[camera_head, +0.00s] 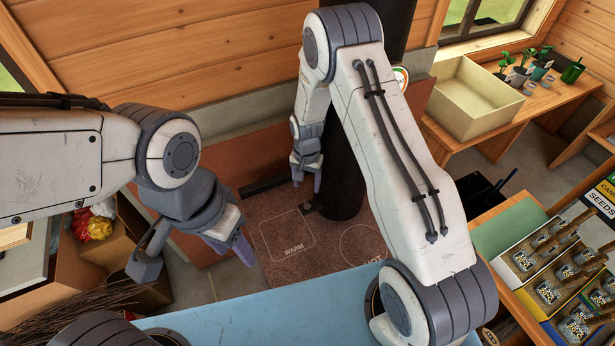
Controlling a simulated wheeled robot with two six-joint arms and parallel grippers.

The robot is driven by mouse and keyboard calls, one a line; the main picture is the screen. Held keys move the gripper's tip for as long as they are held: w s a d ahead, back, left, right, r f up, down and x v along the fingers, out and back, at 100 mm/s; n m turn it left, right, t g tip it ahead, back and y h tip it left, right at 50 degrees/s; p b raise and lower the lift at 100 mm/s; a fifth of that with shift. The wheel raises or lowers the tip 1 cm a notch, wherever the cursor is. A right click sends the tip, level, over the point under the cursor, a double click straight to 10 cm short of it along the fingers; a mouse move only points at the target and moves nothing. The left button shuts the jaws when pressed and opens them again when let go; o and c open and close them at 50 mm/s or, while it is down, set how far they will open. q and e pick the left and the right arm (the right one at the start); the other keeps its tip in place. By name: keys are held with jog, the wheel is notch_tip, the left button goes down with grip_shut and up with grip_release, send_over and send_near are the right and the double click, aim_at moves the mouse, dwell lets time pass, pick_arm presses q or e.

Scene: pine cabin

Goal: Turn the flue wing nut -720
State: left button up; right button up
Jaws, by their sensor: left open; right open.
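The black flue pipe (346,185) rises from the stove top behind my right arm, which hides much of it. A small dark piece (314,206) sticks out to the left at the pipe's lower part; I cannot tell if it is the wing nut. My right gripper (307,182) points down just left of the pipe, open, with nothing seen between its fingers. My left gripper (231,247) is open and empty, over the left edge of the stove top, further from the pipe. No wing nut can be made out clearly.
The brown stove top (270,270) has outlined WARM and HOT areas. A beige bin (473,97) and potted plants (522,70) stand on the right bench.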

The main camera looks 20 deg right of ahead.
aim_at(307, 203)
notch_tip(307, 203, down, 9)
jog(key=b, duration=0.6)
jog(key=shift+f, duration=0.2)
jog(key=shift+c, duration=0.6)
jog(key=shift+w+r, duration=0.1)
jog(key=shift+r, duration=0.05)
grip_shut()
jog(key=m, duration=1.1)
jog(key=shift+m, duration=0.4)
jog(key=m, duration=1.3)
jog(key=shift+m, duration=0.3)
jog(key=shift+c, duration=1.2)
grip_release()
jog(key=shift+d, duration=0.1)
